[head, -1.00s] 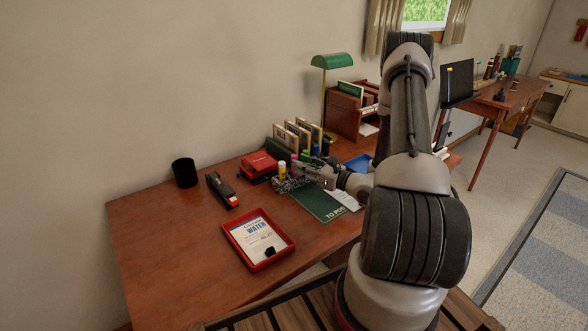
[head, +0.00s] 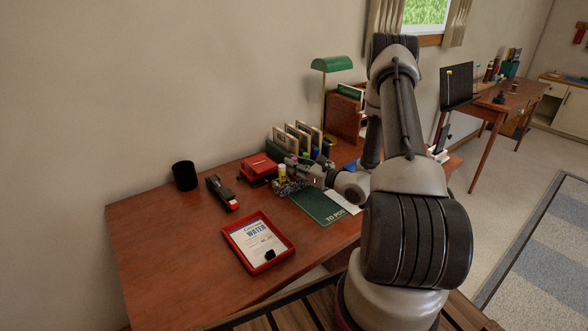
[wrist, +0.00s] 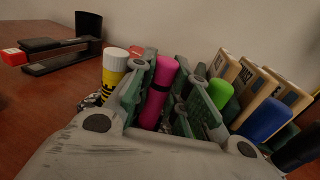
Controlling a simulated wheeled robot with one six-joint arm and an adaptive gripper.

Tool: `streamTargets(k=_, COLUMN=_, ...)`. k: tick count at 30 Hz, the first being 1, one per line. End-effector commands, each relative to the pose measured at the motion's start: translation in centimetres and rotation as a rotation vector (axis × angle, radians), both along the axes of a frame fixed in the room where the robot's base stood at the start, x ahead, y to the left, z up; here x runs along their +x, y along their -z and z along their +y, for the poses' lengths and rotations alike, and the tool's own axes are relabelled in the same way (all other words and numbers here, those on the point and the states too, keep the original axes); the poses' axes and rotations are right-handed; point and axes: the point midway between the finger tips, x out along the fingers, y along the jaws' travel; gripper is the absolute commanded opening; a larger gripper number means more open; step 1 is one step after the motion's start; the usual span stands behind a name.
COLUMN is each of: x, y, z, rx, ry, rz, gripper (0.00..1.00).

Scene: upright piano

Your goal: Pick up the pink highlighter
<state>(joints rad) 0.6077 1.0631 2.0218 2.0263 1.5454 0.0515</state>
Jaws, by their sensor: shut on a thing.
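The pink highlighter (wrist: 158,92) stands slightly tilted between the two fingers of my gripper (wrist: 172,95) in the wrist view. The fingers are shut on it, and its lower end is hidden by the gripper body. In the head view my gripper (head: 288,172) is at the group of pens on the desk, beside a yellow glue stick (head: 282,171). The glue stick, with its white cap, also shows just left of the fingers in the wrist view (wrist: 112,75).
Wooden blocks with labels (head: 300,135) stand behind the pens. A red box (head: 258,166), a black stapler (head: 222,192), a black cup (head: 185,175) and a red tray (head: 288,243) are to the left. A green folder (head: 318,206) lies in front. The desk's left front is bare.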

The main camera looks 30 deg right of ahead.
Motion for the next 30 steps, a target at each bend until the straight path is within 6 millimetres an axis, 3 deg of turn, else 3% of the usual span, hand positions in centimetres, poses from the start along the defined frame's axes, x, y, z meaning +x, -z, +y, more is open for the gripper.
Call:
streamTargets(k=5, x=0.0, y=-1.3, z=0.0, rx=0.0, ry=0.0, rz=-0.001, gripper=0.04)
streamTargets(k=20, x=0.0, y=-9.0, z=0.0, rx=-0.002, ry=0.0, rz=-0.003, gripper=0.04)
streamTargets(k=30, x=0.0, y=-10.0, z=0.0, rx=0.0, ry=0.0, rz=0.0, gripper=0.04)
